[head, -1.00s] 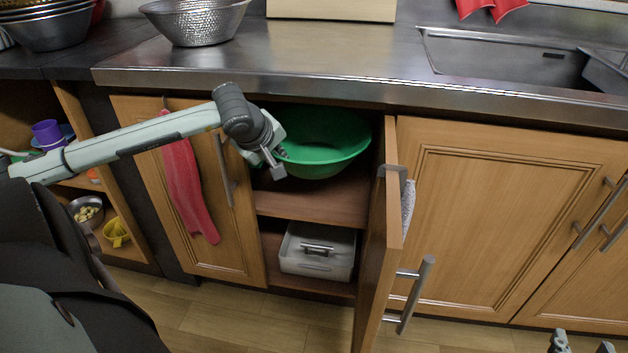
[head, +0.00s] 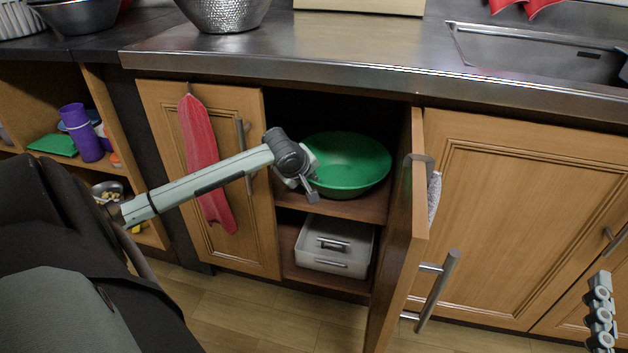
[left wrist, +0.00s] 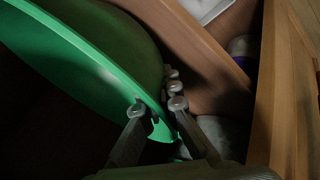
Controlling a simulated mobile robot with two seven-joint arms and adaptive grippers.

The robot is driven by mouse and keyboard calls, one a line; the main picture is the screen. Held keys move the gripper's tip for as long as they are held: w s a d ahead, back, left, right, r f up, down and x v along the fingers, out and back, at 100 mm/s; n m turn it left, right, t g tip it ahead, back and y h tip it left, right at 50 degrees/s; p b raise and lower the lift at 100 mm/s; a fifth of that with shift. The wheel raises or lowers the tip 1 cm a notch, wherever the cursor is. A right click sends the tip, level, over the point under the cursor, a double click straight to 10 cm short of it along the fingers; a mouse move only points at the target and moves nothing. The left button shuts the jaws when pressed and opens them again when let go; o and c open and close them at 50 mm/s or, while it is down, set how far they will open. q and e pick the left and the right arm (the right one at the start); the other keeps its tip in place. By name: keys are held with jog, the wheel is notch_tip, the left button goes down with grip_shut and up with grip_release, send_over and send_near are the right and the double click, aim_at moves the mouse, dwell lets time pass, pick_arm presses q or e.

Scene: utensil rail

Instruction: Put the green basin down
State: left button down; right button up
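The green basin (head: 350,165) sits upright inside the open cabinet, apparently resting on its upper shelf (head: 345,205). My left gripper (head: 313,187) is at the basin's near left rim. In the left wrist view, the fingers of my left gripper (left wrist: 157,108) are on either side of the basin's rim (left wrist: 105,75), close together and apparently shut on it; the exact contact is dark. My right gripper (head: 601,312) shows only in part at the bottom right, away from the basin, and its opening is unclear.
The open cabinet door (head: 408,235) stands to the right of the basin. A closed door with a red towel (head: 205,165) is to the left. A grey lidded box (head: 335,245) is on the lower shelf. The metal counter (head: 350,50) overhangs above.

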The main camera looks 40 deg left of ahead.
pick_arm(q)
jog(key=shift+w+a+f, duration=0.15)
jog(key=shift+w+a, duration=0.05)
jog(key=shift+w, duration=0.4)
jog(key=shift+w+a+f, duration=0.15)
jog(key=shift+w, duration=0.4)
jog(key=shift+a+f, duration=0.1)
jog(key=shift+f, duration=0.2)
pick_arm(e)
jog(key=shift+s+a+r, duration=0.15)
jog(key=shift+r, duration=0.4)
pick_arm(q)
jog(key=c, duration=2.3)
grip_release()
jog(key=shift+s+f, duration=0.1)
jog(key=o, duration=0.6)
pick_arm(e)
jog(key=shift+r+t, duration=0.2)
jog(key=shift+t, duration=0.1)
